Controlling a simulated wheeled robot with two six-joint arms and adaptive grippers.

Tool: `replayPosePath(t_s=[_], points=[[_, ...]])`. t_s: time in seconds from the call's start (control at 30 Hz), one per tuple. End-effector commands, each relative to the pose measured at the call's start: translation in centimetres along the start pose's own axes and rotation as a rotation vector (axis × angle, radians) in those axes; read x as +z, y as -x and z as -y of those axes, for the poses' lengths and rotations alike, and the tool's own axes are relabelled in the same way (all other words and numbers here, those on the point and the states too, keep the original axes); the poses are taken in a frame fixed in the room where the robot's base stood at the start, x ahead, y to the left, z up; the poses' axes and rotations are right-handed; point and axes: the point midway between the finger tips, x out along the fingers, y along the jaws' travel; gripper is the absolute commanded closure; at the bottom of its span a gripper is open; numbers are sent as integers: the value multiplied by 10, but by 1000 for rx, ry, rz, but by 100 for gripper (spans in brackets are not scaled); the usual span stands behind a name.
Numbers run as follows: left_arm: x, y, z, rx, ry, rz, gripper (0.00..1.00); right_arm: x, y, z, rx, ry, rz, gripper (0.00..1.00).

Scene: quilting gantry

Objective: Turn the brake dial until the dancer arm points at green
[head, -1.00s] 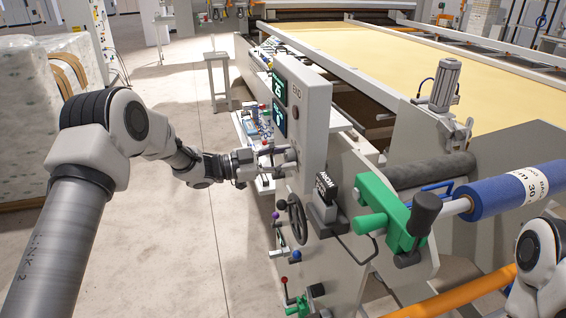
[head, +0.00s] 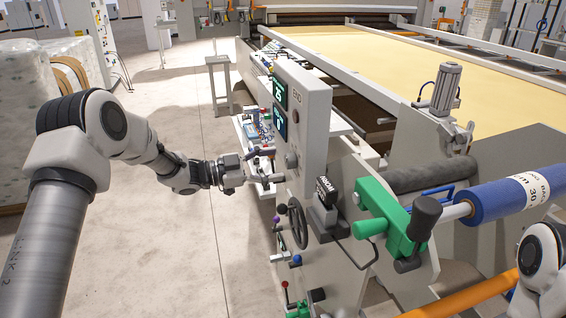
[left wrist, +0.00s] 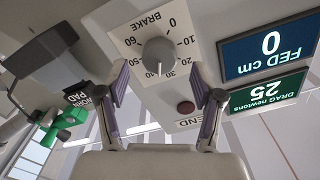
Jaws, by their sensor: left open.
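The brake dial (head: 291,160) is a round grey knob on the side of the light grey control panel (head: 317,118). In the left wrist view the dial (left wrist: 159,55) sits on a white scale marked BRAKE, numbered 0 to 60 and seen upside down. My left gripper (head: 272,166) is open and empty, facing the dial from a short distance. In the left wrist view its fingers (left wrist: 159,88) stand apart on either side below the dial, not touching it. I cannot make out the dancer arm or its green mark. My right gripper is out of view.
Screens read DRAG newtons 25 (left wrist: 263,92) and FED cm 0 (left wrist: 268,43). A dark red button (left wrist: 186,108) is beside the dial. Below the panel are a black handwheel (head: 298,223) and a green clamp (head: 384,218). Open floor lies left of the machine.

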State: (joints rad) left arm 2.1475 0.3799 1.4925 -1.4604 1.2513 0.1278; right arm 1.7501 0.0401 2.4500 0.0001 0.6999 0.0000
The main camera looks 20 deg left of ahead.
Motion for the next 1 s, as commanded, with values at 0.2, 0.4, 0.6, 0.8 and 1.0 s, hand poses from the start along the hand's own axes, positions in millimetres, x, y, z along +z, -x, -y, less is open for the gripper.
replayPosePath(t_s=[0.2, 0.4, 0.6, 0.8, 1.0], points=[[-1, 58, 2, -6, 1, -3, 33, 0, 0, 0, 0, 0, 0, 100], [0, 84, 1, -3, -1, -1, 33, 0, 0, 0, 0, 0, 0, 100], [0, 86, 0, 0, -2, 0, 33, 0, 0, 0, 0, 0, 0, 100], [0, 85, 0, 0, -1, 0, 33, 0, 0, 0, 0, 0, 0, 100], [18, 80, -15, 25, 26, 21, 33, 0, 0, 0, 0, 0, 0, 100]])
